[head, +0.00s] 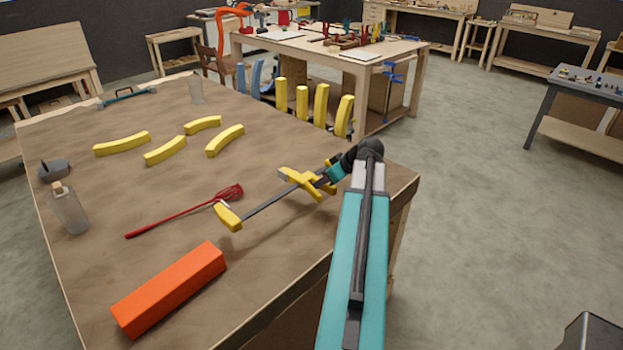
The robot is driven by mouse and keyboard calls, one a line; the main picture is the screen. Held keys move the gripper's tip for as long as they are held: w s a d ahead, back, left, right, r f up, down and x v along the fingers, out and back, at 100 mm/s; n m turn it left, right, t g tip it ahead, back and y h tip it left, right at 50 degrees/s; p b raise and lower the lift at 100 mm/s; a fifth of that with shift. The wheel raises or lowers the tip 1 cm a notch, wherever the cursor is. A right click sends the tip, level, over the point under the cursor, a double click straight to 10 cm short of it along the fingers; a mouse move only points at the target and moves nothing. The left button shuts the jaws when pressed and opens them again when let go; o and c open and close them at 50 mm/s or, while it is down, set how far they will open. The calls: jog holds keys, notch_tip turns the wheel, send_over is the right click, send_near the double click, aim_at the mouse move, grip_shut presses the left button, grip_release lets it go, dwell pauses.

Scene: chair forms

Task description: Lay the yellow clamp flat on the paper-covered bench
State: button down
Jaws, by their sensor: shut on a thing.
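The yellow clamp (300,181) has yellow jaw parts and a long dark bar. It is over the right part of the paper-covered bench (130,200), with its bar pointing toward the lower left. My gripper (325,178), teal and dark, comes in from the right and is shut on the clamp near its upper right end. The fingertips are partly hidden by the clamp. The clamp's far yellow end (228,217) is close to the head of a red whisk-like tool (185,212). I cannot tell whether the clamp touches the paper.
An orange-red block (170,288) lies at the near edge. Several curved yellow pieces (165,151) lie farther back. A clear bottle (69,209) and a grey object (55,170) are at the left. A clear glass (195,90) stands at the back. Bare paper lies between them.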

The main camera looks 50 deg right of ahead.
jog(key=shift+w, duration=0.2)
dwell(0.3)
jog(key=shift+f, duration=0.1)
jog(key=shift+s+f+b, duration=0.1)
jog(key=shift+f+b, duration=0.7)
jog(key=shift+f, duration=2.05)
jog(key=shift+f+b, duration=1.1)
jog(key=shift+f, duration=0.15)
jog(key=c, duration=1.3)
grip_release()
jog(key=shift+a, duration=0.1)
jog(key=shift+c, duration=0.2)
jog(key=shift+f, duration=0.1)
jog(key=shift+s, duration=0.1)
